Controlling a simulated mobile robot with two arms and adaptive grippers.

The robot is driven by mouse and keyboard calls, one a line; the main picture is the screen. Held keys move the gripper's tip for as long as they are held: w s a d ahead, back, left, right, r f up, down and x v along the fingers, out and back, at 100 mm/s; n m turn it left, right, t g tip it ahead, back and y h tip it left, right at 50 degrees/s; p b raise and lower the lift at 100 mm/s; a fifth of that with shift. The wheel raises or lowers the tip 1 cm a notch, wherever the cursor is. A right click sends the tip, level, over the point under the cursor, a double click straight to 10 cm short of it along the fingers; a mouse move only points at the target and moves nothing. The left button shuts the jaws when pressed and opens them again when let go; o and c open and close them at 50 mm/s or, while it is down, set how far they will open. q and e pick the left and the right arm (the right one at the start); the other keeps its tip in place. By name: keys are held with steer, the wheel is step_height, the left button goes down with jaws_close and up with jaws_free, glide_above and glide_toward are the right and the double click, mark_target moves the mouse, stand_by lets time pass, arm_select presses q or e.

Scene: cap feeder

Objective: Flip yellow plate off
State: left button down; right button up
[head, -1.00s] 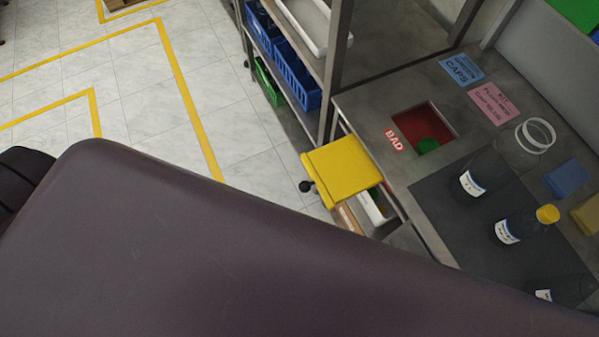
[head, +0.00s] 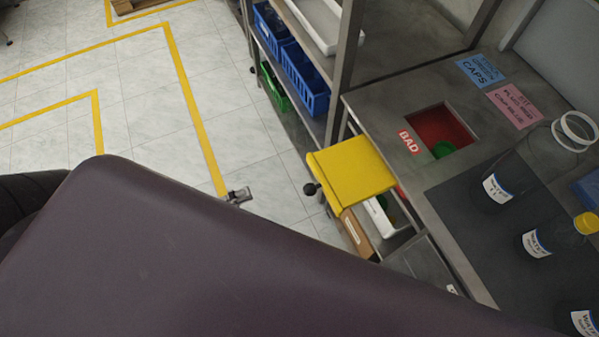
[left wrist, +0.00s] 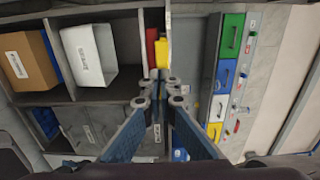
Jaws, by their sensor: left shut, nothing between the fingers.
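The yellow plate (head: 352,172) juts out from the left edge of the grey workbench, over a white bin, and looks roughly flat. A black knob (head: 311,188) sits at its left corner. My left gripper (head: 238,196) shows only as a small tip past my dark body, left of the plate and apart from it. In the left wrist view its fingertips (left wrist: 160,92) are together with nothing between them. A narrow yellow piece (left wrist: 162,54) shows just beyond the fingertips, beside a red one; I cannot tell whether it is the plate. My right gripper is not in view.
The bench has a red-lined opening (head: 440,128) marked BAD, and several labelled bottles on a dark mat (head: 478,225). A shelf with blue crates (head: 304,80) stands behind the plate. A cardboard box (head: 356,234) is below it. Tiled floor to the left is clear.

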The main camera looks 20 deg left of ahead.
mark_target(312, 168)
arm_select(q)
steer(key=shift+d+r, duration=0.15)
steer(key=shift+r, duration=0.05)
steer(key=b+x, duration=0.5)
steer(key=x, duration=0.9)
steer(key=shift+s, duration=0.1)
steer(key=shift+d, duration=0.1)
